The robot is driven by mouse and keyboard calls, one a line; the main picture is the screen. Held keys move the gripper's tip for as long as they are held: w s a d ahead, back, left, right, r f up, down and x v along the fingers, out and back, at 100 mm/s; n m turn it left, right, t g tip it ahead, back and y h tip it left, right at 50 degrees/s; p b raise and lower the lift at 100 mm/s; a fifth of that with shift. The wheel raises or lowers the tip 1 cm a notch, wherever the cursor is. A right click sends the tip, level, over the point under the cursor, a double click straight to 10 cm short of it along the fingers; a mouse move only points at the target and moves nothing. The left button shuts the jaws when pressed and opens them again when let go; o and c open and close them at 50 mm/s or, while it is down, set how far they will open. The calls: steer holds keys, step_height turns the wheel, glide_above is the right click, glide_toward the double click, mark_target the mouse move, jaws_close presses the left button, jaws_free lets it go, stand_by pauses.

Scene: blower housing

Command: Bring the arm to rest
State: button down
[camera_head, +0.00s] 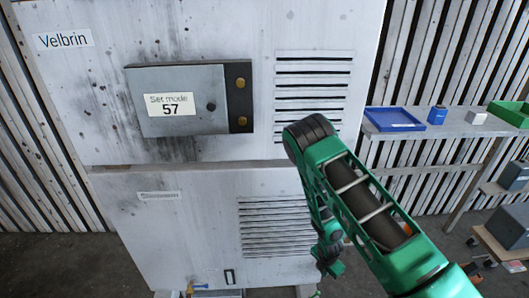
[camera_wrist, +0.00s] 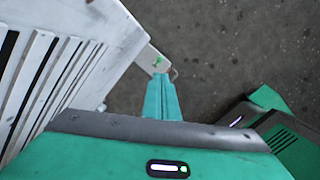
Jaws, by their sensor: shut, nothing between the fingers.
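My green arm (camera_head: 370,205) reaches up from the lower right to a bend in front of the large grey cabinet (camera_head: 205,210), then hangs down. My gripper (camera_head: 331,268) points downward beside the lower right edge of the cabinet and appears clear of it. In the wrist view its green fingers (camera_wrist: 160,82) are shut together with nothing between them. The cabinet's slatted vent (camera_wrist: 45,85) is at the left there, and the dark floor (camera_wrist: 215,40) lies beyond the fingers. The arm hides part of the cabinet's right side.
A control box (camera_head: 190,98) labelled "Set mode 57" sticks out from the cabinet front. At right, a shelf (camera_head: 455,128) holds a blue tray (camera_head: 394,120), a small blue container (camera_head: 437,114), a white block (camera_head: 477,118) and a green bin (camera_head: 512,113). Floor between is open.

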steer(key=s+d+r+m, duration=0.1)
steer(key=d+r+m, duration=0.35)
steer(key=r, duration=0.65)
steer(key=s+d+r+m+g, duration=0.1)
steer(key=d+r+m, duration=0.4)
steer(key=r, duration=0.6)
steer(key=s+d+r+m, duration=0.1)
steer(key=d+r+m, duration=0.2)
steer(key=r+m, duration=0.55)
steer(key=s+d+r+m, duration=0.2)
steer(key=s+r+m, duration=0.4)
steer(key=s+r, duration=0.5)
steer(key=s+d+r+m+g+y, duration=0.1)
steer(key=s+r+m, duration=0.6)
steer(key=s, duration=0.8)
step_height(320, 180, up, 4)
steer(key=shift+d+f+m+y, duration=0.15)
steer(key=shift+d+m+y, duration=0.15)
steer(key=shift+d, duration=0.1)
steer(key=shift+w+f, duration=0.25)
steer(key=shift+w, duration=0.3)
